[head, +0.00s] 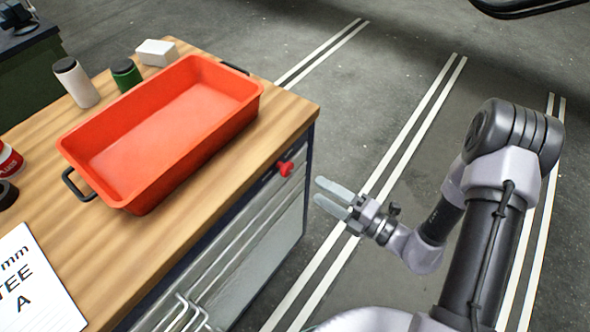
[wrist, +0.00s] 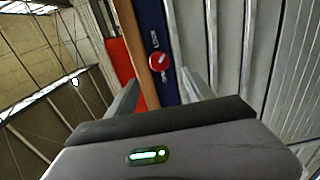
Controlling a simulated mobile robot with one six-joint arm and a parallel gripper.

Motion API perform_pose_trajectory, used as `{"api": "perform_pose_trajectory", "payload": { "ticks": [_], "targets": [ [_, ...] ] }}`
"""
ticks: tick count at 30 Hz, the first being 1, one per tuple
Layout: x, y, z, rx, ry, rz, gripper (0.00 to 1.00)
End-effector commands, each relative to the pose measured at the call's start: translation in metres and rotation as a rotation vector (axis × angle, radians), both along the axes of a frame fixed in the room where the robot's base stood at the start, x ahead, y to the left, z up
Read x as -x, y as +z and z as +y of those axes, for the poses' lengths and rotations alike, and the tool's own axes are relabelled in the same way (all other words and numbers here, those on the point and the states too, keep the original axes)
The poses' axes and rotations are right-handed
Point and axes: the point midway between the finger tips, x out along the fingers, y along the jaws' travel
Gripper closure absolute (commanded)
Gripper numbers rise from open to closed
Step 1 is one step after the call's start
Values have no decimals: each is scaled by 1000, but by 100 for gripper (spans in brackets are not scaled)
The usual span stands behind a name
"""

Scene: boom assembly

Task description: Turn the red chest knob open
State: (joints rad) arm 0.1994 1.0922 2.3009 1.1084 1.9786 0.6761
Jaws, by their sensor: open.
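The red chest knob (head: 286,168) sits on the front of the chest, just under the wooden top near its right corner. In the wrist view the knob (wrist: 158,61) is a round red disc on a dark blue strip, with white lettering on either side of it. My gripper (head: 328,191) is open and empty, to the right of the knob and apart from it. In the wrist view the two fingers of my gripper (wrist: 166,88) point toward the knob, one to each side of it, with the knob beyond their tips.
An orange tray (head: 205,143) with black handles lies on the wooden top (head: 112,262). A white bottle (head: 78,84), a green can (head: 126,74) and a white box (head: 156,52) stand behind it. Grey drawers (head: 262,225) lie below the knob. The floor (head: 400,85) to the right is clear.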

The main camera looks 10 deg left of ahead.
Motion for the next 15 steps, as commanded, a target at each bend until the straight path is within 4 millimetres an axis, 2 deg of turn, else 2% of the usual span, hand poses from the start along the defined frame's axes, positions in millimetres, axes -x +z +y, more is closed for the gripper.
{"api": "perform_pose_trajectory", "payload": {
  "ticks": [3,7,10,15],
  "targets": [
    [-12,-3,35,1,8,-4,40],
    [-25,-2,66,0,6,-5,40],
    [-32,-1,81,1,4,-4,40],
    [-38,0,93,-1,0,-4,40]
  ]
}}
